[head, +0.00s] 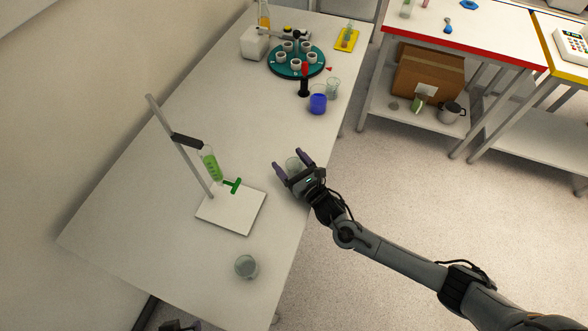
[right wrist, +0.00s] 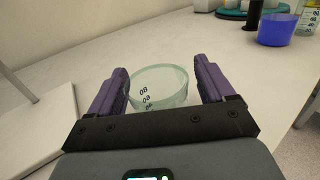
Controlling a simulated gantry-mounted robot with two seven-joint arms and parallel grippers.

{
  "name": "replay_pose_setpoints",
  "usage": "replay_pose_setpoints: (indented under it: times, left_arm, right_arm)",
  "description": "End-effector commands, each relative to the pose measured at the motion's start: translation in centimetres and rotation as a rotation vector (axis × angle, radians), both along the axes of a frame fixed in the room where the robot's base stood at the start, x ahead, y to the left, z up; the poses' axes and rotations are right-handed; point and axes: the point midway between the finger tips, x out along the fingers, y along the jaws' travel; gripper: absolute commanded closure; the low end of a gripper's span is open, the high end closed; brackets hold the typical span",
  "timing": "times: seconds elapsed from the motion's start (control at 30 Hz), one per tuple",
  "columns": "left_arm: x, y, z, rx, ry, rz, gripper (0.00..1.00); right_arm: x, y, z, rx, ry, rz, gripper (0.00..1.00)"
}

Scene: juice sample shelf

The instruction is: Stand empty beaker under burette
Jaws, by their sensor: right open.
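A clear beaker (head: 293,164) with dark graduation marks stands on the bench between the spread purple fingers of my right gripper (head: 294,163). In the right wrist view the beaker (right wrist: 158,88) looks empty, and the open fingers (right wrist: 165,92) flank it on both sides, the left one very close to its wall. The burette (head: 210,164) holds green liquid, has a green tap and is clamped to a tilted-looking rod above a white stand base (head: 240,215). The base top under the burette is bare.
Another glass beaker (head: 247,267) stands near the bench's front end; its contents are unclear. A blue beaker (head: 318,105), a small clear beaker (head: 333,87) and a teal round rack (head: 274,66) with cups stand farther back. Bench between gripper and stand base is clear.

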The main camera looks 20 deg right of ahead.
Motion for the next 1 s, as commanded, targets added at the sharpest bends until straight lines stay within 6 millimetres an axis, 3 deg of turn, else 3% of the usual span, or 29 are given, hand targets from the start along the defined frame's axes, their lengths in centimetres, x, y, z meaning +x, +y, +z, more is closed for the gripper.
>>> replay_pose_setpoints:
  times: [0.27,0.67,1.0]
  left_arm:
    - [-0.02,0.1,-0.06,0.004,0.0,-0.003,0.57]
    - [-0.04,0.32,-0.1,0.014,0.001,-0.009,0.57]
    - [-0.04,0.21,-0.03,0.01,0.002,-0.006,0.57]
  right_arm:
    - [0.25,0.11,0.03,0.001,0.0,0.001,0.18]
    - [0.23,0.09,0.03,0.001,-0.001,0.001,0.78]
    - [0.24,0.07,0.41,0.0,-0.001,0.001,0.78]
